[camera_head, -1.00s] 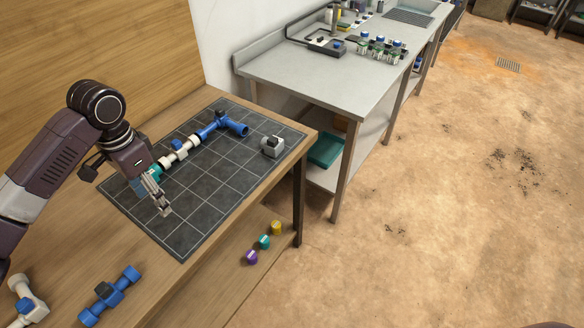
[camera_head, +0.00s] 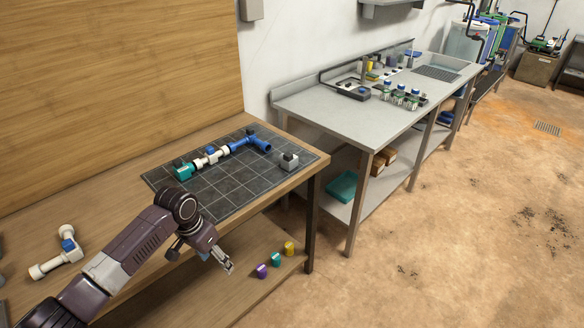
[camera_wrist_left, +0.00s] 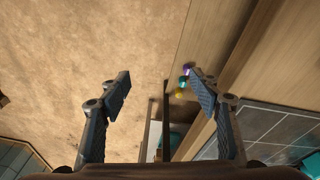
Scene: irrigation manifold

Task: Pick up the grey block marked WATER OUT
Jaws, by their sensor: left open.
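A small grey block with a dark top (camera_head: 288,161) sits near the right corner of the dark gridded mat (camera_head: 228,196) on the wooden table. Any marking on it is too small to read. My left gripper (camera_head: 226,267) is in front of the table's front edge, over the lower shelf area, well apart from the block. In the left wrist view the left gripper (camera_wrist_left: 160,90) is open, with nothing between its fingers. The block does not show clearly in that view. My right gripper is not in view.
A teal, white and blue pipe assembly (camera_head: 214,157) lies along the mat's back. A white pipe piece (camera_head: 58,252) lies at left. Purple, teal and yellow caps (camera_head: 276,259) stand on the lower shelf. A metal bench (camera_head: 330,115) stands behind; the floor at right is clear.

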